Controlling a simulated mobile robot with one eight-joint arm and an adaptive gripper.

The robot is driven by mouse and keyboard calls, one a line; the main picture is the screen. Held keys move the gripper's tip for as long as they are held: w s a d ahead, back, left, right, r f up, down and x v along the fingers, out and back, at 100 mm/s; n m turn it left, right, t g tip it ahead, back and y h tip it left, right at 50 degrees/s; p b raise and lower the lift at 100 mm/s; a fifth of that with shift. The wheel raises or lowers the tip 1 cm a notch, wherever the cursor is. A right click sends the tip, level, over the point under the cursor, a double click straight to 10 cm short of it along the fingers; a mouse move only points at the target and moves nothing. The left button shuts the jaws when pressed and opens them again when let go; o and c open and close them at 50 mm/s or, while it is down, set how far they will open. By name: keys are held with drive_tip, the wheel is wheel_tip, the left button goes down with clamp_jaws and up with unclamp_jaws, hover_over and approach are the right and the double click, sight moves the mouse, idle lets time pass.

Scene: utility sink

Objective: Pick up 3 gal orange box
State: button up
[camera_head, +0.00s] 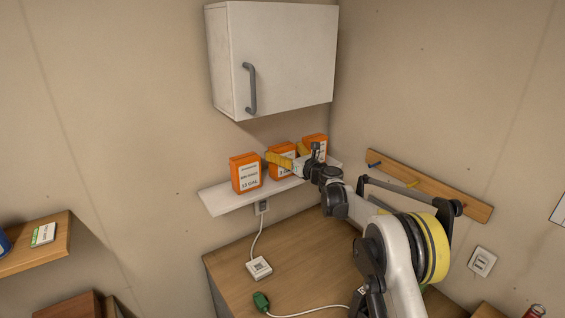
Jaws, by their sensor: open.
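Three orange boxes with white labels stand upright in a row on a white wall shelf (213,201). The left orange box (246,173) reads "13 GAL". The middle orange box (283,146) is partly covered by my gripper, and its label seems to start with "3". The right orange box (318,141) is partly hidden behind my gripper, so its label cannot be read. My gripper (284,154) has yellow fingers and is open at the middle box. One finger crosses its front left, the other is near its right side. I cannot tell whether they touch it.
A white cabinet (280,60) hangs above the shelf. A wooden peg rail (470,204) is on the right wall. Below is a wooden counter (290,262) with a white plug box (259,268) and a green plug (261,301). A wooden shelf (30,252) is at left.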

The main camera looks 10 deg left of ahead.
drive_tip(key=shift+w+a, duration=0.3)
drive_tip(key=c, duration=1.2)
drive_tip(key=shift+r, duration=0.15)
